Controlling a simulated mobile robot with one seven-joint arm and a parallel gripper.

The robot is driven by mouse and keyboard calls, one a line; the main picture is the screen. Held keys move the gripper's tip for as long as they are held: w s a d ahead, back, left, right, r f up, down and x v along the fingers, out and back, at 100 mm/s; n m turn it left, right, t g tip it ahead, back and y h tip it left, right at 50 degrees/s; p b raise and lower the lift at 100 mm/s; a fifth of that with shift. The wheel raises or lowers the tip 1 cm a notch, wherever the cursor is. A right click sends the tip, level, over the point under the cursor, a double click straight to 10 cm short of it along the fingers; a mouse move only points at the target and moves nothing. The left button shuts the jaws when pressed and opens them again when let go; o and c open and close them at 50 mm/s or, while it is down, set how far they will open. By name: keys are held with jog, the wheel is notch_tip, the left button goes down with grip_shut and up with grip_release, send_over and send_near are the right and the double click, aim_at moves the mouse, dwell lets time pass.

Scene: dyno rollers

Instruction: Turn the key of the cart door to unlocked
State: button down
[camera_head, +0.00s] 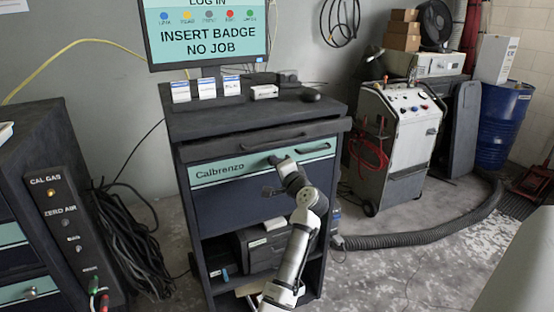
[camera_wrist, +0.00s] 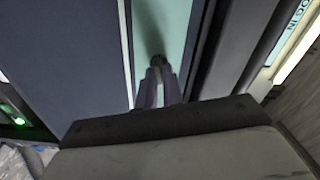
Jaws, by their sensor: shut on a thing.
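The cart (camera_head: 190,212) stands in the middle, with a teal band lettered "Calbrenzo" across its front above a dark door (camera_head: 235,200). My gripper (camera_head: 274,160) is at the teal band, right of the lettering. In the wrist view, my gripper (camera_wrist: 157,68) has its two fingers close together against the teal panel (camera_wrist: 168,25). The fingers are shut on a small dark key (camera_wrist: 158,60) at the panel. The fingers and my arm hide most of the key and its lock, so I cannot tell which way it is turned.
A monitor (camera_head: 207,30) reading "INSERT BADGE NO JOB" is above the cart top. The cart's top edge (camera_head: 260,138) juts out just above my gripper. A handle (camera_head: 315,149) is to the right. A black hose (camera_head: 420,238) lies on the floor at right.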

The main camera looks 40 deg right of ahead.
jog(key=shift+f+m+p, duration=0.1)
jog(key=shift+m+p, duration=0.75)
jog(key=shift+m, duration=0.85)
jog(key=c, duration=1.5)
grip_release()
jog(key=shift+c, duration=0.2)
jog(key=shift+s, duration=0.1)
jog(key=b+v, duration=0.3)
jog(key=v, duration=1)
jog(key=shift+s+a, duration=0.15)
jog(key=shift+s, duration=0.15)
